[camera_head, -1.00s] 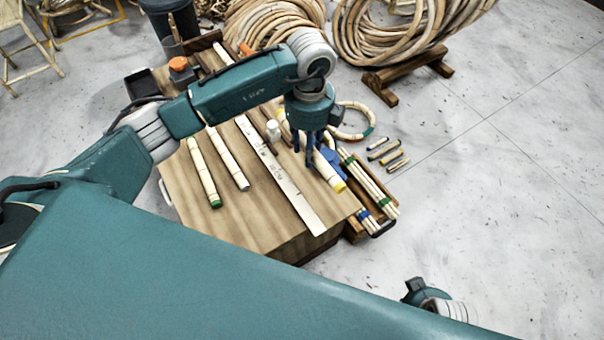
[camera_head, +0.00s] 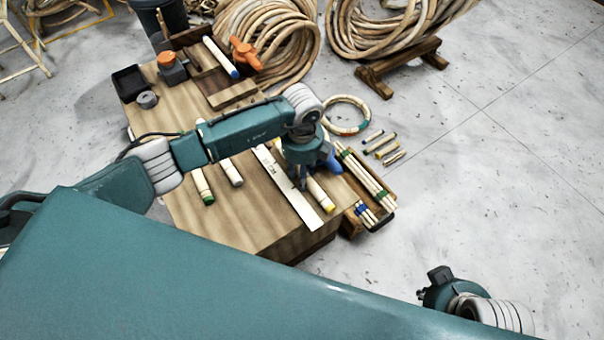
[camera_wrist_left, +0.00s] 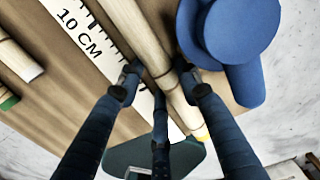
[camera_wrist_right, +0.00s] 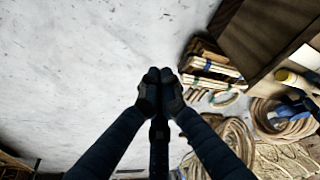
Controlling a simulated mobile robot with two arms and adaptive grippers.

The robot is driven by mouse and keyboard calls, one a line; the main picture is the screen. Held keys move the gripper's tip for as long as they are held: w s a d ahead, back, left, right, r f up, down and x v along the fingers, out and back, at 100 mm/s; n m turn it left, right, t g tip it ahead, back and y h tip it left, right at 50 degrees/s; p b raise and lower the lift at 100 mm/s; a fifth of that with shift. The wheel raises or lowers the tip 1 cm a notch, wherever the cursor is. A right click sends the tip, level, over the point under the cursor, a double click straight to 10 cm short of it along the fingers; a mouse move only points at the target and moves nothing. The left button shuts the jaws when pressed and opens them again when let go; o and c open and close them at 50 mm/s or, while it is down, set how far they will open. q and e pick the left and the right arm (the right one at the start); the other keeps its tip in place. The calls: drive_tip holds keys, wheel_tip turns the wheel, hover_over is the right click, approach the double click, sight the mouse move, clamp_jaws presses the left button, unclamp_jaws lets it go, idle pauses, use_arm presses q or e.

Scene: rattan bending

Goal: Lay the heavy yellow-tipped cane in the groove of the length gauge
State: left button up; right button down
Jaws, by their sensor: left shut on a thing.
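The yellow-tipped cane (camera_head: 318,193) is a thick pale rod at the table's right side, its yellow end towards the near edge. My left gripper (camera_head: 304,182) is shut on it; in the left wrist view the fingers (camera_wrist_left: 158,80) straddle the cane (camera_wrist_left: 148,45). I cannot tell whether the cane touches the table. A white scale strip (camera_head: 298,198), marked "10 CM" in the left wrist view (camera_wrist_left: 82,32), lies just left of the cane. I cannot make out its groove. My right gripper (camera_wrist_right: 160,78) is shut and empty, away from the table.
A green-tipped cane (camera_head: 203,186) and another cane (camera_head: 232,173) lie left of the strip. A blue round object (camera_wrist_left: 225,35) stands close right of the gripper. A crate of thin canes (camera_head: 376,190) borders the table.

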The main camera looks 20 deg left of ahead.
use_arm(q)
drive_tip(key=shift+f, duration=0.1)
drive_tip(key=o, duration=1.2)
use_arm(e)
drive_tip(key=shift+f, duration=0.1)
use_arm(q)
drive_tip(key=shift+r, duration=0.3)
wheel_tip(320, 180, up, 12)
drive_tip(key=p, duration=0.2)
drive_tip(key=shift+p, duration=0.4)
use_arm(e)
drive_tip(key=s+x, duration=0.1)
drive_tip(key=x, duration=0.7)
drive_tip(key=shift+f+g, duration=0.3)
drive_tip(key=shift+f, duration=0.3)
use_arm(q)
drive_tip(key=shift+f, duration=0.15)
use_arm(e)
drive_tip(key=shift+a, duration=0.15)
